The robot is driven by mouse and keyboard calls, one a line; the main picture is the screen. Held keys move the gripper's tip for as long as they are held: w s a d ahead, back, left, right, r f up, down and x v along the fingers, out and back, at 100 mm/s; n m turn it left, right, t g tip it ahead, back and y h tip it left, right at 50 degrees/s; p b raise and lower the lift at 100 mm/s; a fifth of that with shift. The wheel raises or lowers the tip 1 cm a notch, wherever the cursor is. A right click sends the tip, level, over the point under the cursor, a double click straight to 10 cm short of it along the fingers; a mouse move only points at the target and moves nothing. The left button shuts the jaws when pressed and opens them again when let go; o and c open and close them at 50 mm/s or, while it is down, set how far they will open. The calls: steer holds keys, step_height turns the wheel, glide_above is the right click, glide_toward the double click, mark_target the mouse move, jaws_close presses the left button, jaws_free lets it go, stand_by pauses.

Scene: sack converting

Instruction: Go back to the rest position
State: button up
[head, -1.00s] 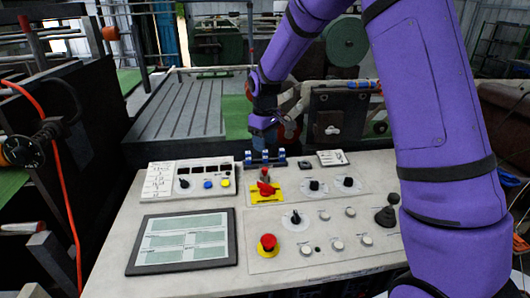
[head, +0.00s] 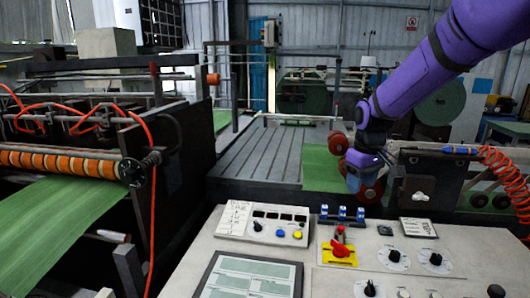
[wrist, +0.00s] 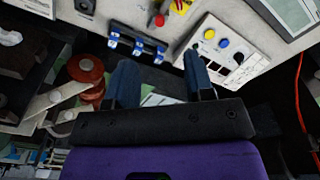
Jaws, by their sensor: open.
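My purple arm reaches in from the upper right of the head view. My gripper (head: 366,178) hangs beyond the back edge of the control console (head: 190,262), in front of the red rollers (head: 338,143). In the wrist view my gripper (wrist: 163,85) shows two blue fingers set apart, with nothing between them. The fingertips point toward the console's back edge, near a row of blue-and-white switches (wrist: 138,42). The same switches (head: 342,214) show in the head view, just below the gripper. The gripper appears apart from the console.
The console carries a red rotary switch on a yellow plate (head: 339,250), a screen (head: 250,277) and several knobs. A machine with orange rollers (head: 60,162) and green sheet (head: 50,215) stands left. An orange coiled hose (head: 505,175) hangs right. A slatted platform (head: 255,150) lies behind.

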steer(key=s+d+r+m+t, duration=0.2)
steer(key=s+d+r+m, duration=0.1)
steer(key=s+r, duration=0.95)
steer(key=s+d+m+t, duration=0.1)
steer(key=s+m+t, duration=0.1)
steer(key=s, duration=1.6)
steer(key=shift+s+d+f+m, duration=0.15)
steer(key=shift+s+f+m, duration=0.15)
steer(key=shift+s+f, duration=0.05)
